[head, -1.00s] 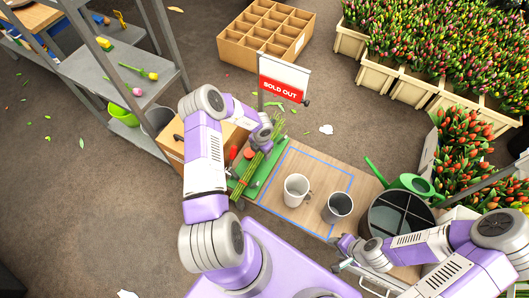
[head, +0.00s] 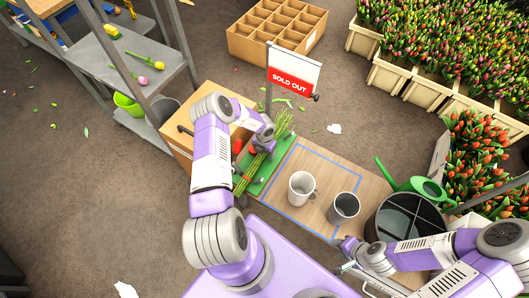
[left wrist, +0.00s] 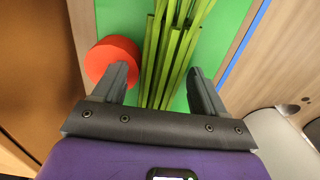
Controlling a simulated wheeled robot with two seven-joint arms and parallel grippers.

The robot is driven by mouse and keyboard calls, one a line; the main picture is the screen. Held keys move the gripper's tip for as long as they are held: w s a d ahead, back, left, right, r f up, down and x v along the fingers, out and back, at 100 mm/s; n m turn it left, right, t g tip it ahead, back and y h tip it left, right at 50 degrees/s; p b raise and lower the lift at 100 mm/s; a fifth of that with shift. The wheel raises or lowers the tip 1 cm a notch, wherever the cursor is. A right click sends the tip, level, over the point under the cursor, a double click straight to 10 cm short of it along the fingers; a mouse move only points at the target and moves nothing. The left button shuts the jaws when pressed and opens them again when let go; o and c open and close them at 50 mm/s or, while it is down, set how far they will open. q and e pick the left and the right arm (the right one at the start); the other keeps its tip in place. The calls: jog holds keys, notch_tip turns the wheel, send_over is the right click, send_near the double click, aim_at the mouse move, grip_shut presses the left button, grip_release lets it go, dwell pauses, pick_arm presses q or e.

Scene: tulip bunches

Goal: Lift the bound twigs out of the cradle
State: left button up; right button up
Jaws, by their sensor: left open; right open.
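The green twigs (head: 249,174) lie as a long narrow bundle over a green board (head: 271,174) at the left end of the wooden table. In the left wrist view the twigs (left wrist: 166,50) run between the two fingers. My left gripper (left wrist: 163,85) is open around them, with a gap visible at the right finger; whether either finger touches them is unclear. In the head view my left gripper (head: 262,146) hides part of the bundle. The binding and cradle supports cannot be made out. My right gripper (head: 347,256) is open and empty by the table's front edge.
A red round piece (left wrist: 112,60) is close beside the left finger. A white mug (head: 301,189) and a grey cup (head: 343,208) stand right of the board. A "SOLD OUT" sign (head: 292,76) rises behind. A green watering can (head: 418,187) and a dark round bucket (head: 405,222) are farther right.

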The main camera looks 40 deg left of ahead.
pick_arm(q)
jog(key=shift+c, duration=0.5)
jog(key=c, duration=1.1)
notch_tip(320, 180, up, 10)
jog(key=p, duration=0.3)
jog(key=shift+p, duration=0.35)
